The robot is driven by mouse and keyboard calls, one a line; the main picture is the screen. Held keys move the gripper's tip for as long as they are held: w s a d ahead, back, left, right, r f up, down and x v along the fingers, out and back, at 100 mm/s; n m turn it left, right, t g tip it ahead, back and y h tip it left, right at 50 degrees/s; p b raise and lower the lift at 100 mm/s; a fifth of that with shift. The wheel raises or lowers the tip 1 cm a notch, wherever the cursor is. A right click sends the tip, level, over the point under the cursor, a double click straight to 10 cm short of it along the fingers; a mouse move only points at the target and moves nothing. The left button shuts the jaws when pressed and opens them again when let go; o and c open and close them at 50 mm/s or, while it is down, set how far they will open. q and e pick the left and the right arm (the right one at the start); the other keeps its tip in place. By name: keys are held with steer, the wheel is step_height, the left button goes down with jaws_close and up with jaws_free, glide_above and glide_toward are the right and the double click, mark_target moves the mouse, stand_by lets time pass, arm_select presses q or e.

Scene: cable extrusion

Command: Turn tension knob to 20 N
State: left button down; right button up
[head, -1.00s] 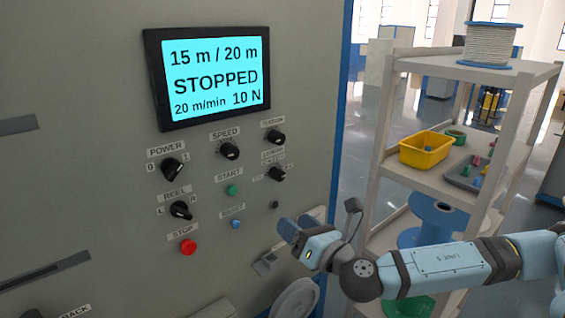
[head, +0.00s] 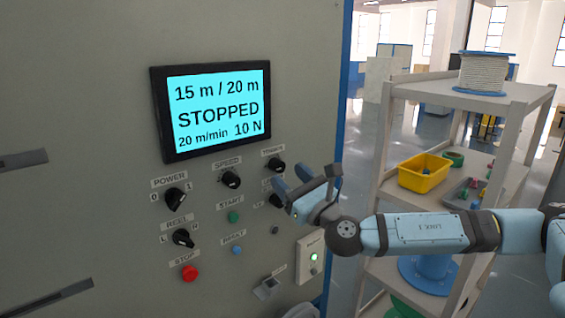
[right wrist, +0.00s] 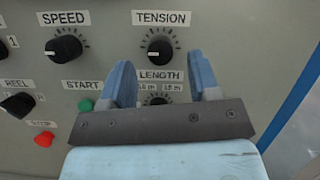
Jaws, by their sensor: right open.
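The black tension knob (head: 274,165) is at the upper right of the knobs on the grey machine panel; its label is small in the head view. In the right wrist view the tension knob (right wrist: 160,49) shows under its "TENSION" label, above the fingers. My right gripper (head: 290,182) is open and empty, close to the panel just below the tension knob. In the right wrist view its two blue fingers (right wrist: 163,78) stand apart, with the length knob (right wrist: 157,101) seen between them. The display (head: 218,110) reads 15 m / 20 m, STOPPED, 20 m/min, 10 N. My left gripper is not in view.
The speed knob (head: 230,180) is left of the tension knob. Below are the green start button (head: 234,217), a blue button (head: 237,250) and the red stop button (head: 190,273). A shelf (head: 455,95) with a yellow bin (head: 423,174) stands to the right.

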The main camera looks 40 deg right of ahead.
mark_target(281, 169)
steer(key=shift+p+x, duration=0.3)
steer(key=shift+x, duration=1.25)
steer(key=shift+c, duration=0.3)
steer(key=c, duration=0.9)
steer(key=shift+o, duration=0.2)
